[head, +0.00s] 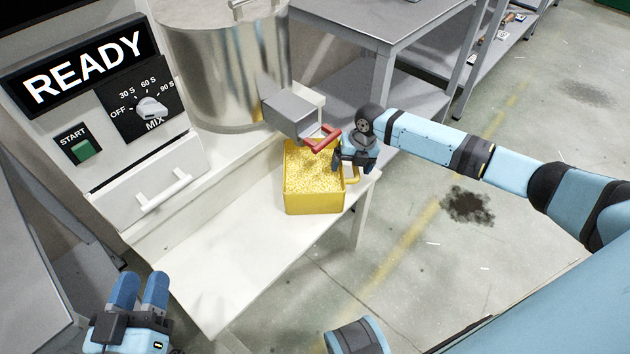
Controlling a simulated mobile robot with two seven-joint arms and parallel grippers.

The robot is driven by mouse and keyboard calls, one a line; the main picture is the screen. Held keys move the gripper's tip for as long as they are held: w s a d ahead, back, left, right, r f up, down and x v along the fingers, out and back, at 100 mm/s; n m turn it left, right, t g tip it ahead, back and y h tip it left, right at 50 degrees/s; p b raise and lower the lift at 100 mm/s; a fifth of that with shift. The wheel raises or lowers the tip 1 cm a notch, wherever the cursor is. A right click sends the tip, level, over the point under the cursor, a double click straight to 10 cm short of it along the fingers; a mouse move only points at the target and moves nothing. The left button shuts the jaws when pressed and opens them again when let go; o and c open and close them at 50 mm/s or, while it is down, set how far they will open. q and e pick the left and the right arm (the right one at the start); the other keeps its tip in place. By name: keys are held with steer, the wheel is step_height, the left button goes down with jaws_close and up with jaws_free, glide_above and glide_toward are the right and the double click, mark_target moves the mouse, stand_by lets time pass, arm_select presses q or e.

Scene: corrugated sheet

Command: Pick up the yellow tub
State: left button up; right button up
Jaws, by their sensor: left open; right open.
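The yellow tub (315,203) stands upright on the white shelf (225,255), filled with pale yellow granules. A yellow handle (352,174) sticks out on its right side. My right gripper (341,160) is at the tub's right side, beside the handle and just right of the red lever. It is open; I cannot tell whether its fingers touch the tub or the handle. My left gripper (140,290) is open and empty at the lower left, in front of the shelf and well away from the tub.
A steel drum (225,70) with a grey spout (290,113) and red lever (323,139) overhangs the tub's back edge. A READY display (85,65), dial (150,107) and green START button (82,150) are at left. The shelf's front is clear. Grey tables (360,20) stand behind.

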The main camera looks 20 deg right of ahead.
steer(key=f, duration=0.2)
steer(key=shift+a+f+b, duration=0.3)
steer(key=shift+f+b, duration=0.05)
steer(key=shift+f, duration=0.05)
steer(key=shift+a+f, duration=0.1)
steer(key=shift+f, duration=0.15)
arm_select(q)
steer(key=shift+s+d+r+t+h, duration=0.1)
steer(key=shift+d+r+t+h, duration=0.15)
steer(key=shift+r, duration=0.35)
steer(key=shift+d+r+t+h, duration=0.1)
steer(key=shift+r+t+h, duration=0.2)
steer(key=shift+r, duration=0.25)
arm_select(e)
steer(key=shift+c, duration=0.5)
jaws_close()
steer(key=shift+w+r, duration=0.1)
steer(key=shift+r, duration=0.05)
